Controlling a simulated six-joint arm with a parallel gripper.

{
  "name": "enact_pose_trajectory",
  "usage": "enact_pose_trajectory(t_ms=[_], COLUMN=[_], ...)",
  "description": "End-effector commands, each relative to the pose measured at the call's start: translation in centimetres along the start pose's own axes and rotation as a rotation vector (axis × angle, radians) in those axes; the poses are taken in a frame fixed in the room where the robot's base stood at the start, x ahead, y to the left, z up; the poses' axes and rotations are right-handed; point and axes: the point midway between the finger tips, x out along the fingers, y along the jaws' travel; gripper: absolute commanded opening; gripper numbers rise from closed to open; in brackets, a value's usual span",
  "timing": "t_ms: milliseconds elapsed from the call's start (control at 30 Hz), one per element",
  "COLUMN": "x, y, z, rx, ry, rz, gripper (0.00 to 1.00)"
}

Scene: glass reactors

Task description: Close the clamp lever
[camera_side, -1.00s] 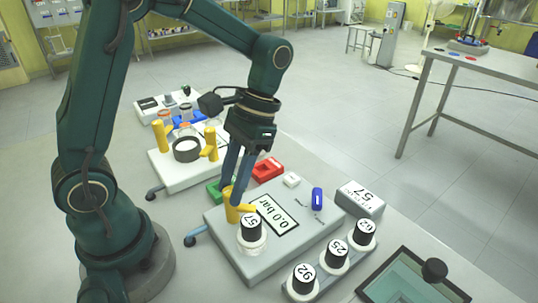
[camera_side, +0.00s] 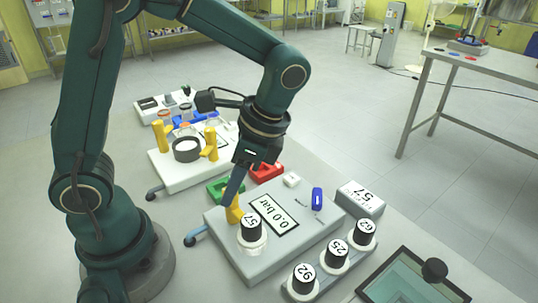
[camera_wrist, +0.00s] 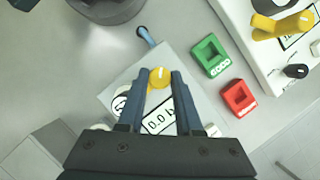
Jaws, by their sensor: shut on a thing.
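The yellow clamp lever (camera_side: 233,215) stands on the grey reactor base (camera_side: 215,228), beside the vessel with the black cap marked 57 (camera_side: 250,226). My gripper (camera_side: 232,200) reaches down to it from the upper right, with its fingers tilted. In the wrist view the round yellow top of the lever (camera_wrist: 159,78) sits between the tips of my gripper (camera_wrist: 159,73), which is shut on it. The fingers hide part of the lever in the side view, so its exact angle is hard to tell.
A pressure display reading 0.0 bar (camera_side: 274,214) lies just right of the lever. Green (camera_side: 223,189) and red (camera_side: 265,170) blocks lie behind the base. A rack of black-capped vessels (camera_side: 320,272) stands in front. A second white station (camera_side: 178,181) stands behind.

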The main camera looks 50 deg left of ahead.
Motion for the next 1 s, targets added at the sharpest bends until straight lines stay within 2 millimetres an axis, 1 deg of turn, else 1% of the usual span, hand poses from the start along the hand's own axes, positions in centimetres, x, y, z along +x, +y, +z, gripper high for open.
enact_pose_trajectory(t_ms=[200, 633, 667, 700, 733, 1000], x=[-0.08, -0.05, -0.05, -0.05, -0.04, -0.03], y=[0.00, 0.00, 0.00, 0.00, 0.00, 0.02], z=[0.01, 0.00, 0.00, 0.00, 0.00, -0.01], rx=[0.037, 0.043, 0.043, 0.043, 0.043, 0.042], ry=[0.002, 0.001, 0.001, 0.001, 0.001, 0.001], rz=[-0.017, -0.019, -0.019, -0.019, -0.019, -0.018], gripper=[0.00, 0.00, 0.45, 0.61, 0.64, 0.64])
